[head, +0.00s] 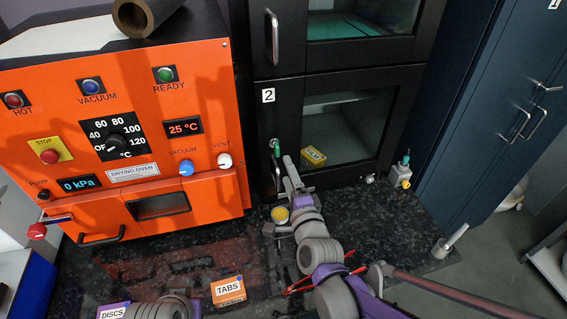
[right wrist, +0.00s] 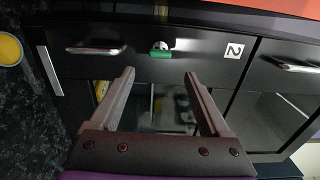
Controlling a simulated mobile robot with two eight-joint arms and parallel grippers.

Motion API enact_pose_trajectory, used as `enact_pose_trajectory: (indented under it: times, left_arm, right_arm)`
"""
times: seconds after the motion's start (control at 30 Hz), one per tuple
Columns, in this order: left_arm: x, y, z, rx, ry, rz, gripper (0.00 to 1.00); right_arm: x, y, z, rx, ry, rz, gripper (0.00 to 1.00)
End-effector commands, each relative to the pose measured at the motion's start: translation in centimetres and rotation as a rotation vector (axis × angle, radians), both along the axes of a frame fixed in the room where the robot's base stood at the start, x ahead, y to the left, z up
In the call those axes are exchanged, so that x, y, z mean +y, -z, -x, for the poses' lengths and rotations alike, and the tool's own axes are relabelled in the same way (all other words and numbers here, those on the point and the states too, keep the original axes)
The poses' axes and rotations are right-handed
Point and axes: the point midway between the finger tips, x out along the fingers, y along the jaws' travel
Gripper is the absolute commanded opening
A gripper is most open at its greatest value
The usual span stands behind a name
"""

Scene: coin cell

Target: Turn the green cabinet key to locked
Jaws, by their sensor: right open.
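The green key (head: 275,146) sits in a lock on the black lower cabinet door marked 2. Its green grip stands upright, in line with the door handle. In the right wrist view the key (right wrist: 161,54) shows ahead, between the lines of the fingers, with a pale round lock face beside it. My right gripper (right wrist: 160,73) is open and empty, apart from the key. In the head view the right gripper (head: 289,163) is just below and right of the key. Grey and purple parts of mine show at the lower left; no left jaws show.
The door handle (head: 276,180) is below the key. An orange drying oven (head: 130,130) stands close on the left. A yellow-topped tin (head: 280,214) is near my right wrist. A FILM box (head: 313,157) shows behind glass. A TABS box (head: 228,290) is on the dark counter.

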Motion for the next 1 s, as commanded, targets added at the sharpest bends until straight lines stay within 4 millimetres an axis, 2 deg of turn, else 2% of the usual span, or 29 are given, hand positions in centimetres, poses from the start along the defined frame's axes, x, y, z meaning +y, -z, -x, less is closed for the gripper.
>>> enact_pose_trajectory:
  times: [0.1,0.23,0.83,0.93,1.0]
  left_arm:
    - [0.0,0.2,0.1,0.002,0.0,0.0,0.0]
    - [0.0,0.3,0.1,0.002,0.0,0.0,0.0]
    - [0.0,0.3,0.1,0.002,0.0,0.0,0.0]
    - [0.0,0.3,0.1,0.002,0.0,0.0,0.0]
    - [0.0,0.3,0.1,0.002,0.0,0.0,0.0]
  right_arm:
    - [-0.3,0.0,1.8,0.0,0.0,-0.002,0.8]
    - [-0.6,0.0,2.8,0.0,0.0,-0.001,0.8]
    - [-0.7,0.0,3.1,0.004,-0.001,0.011,0.8]
    - [-1.1,0.7,3.8,0.042,-0.02,0.119,0.8]
    - [-1.8,1.9,4.9,0.101,-0.055,0.278,0.8]
